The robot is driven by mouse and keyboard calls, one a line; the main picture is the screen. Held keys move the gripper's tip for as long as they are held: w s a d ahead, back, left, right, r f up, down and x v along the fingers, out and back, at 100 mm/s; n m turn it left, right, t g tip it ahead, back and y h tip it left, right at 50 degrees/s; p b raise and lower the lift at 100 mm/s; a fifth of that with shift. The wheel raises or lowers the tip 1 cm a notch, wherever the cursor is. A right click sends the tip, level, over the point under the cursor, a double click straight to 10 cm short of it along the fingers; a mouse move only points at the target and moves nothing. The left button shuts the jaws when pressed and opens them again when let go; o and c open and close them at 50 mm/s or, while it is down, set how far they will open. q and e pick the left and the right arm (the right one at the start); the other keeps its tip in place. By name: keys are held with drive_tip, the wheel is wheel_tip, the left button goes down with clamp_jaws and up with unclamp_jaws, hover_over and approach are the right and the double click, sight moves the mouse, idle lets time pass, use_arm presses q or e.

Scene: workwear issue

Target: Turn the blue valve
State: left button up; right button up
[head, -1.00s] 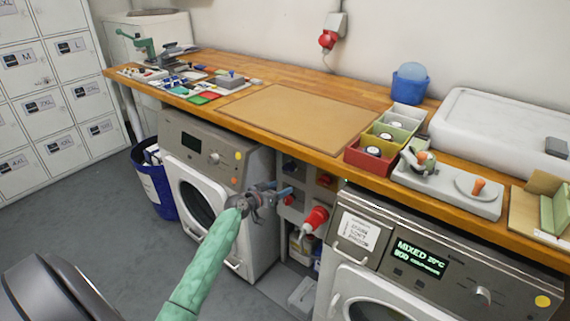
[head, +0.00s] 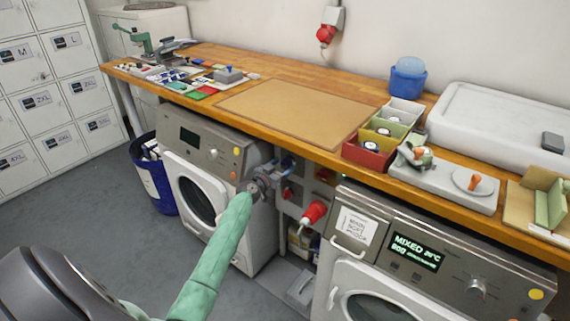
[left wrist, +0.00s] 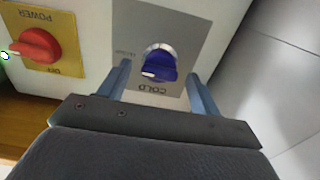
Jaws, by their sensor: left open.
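The blue valve (left wrist: 160,67) is a round knob with a white mark, on a grey plate lettered COLD. In the left wrist view it sits between the two fingers of my left gripper (left wrist: 157,72), which is open, one finger on each side. I cannot tell whether either finger touches it. In the head view my left gripper (head: 274,172) is at the panel between the two washing machines, and it partly hides the valve (head: 288,162). My right gripper is not in view.
A red knob (left wrist: 38,45) on a yellow POWER plate is left of the valve in the wrist view. A red plug (head: 314,212) sticks out below the worktop (head: 325,158). Washing machines (head: 215,140) flank the panel, the right one (head: 362,278) nearer.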

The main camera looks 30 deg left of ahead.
use_arm(q)
drive_tip(key=shift+w+d, duration=0.1)
drive_tip(key=shift+w, duration=0.85)
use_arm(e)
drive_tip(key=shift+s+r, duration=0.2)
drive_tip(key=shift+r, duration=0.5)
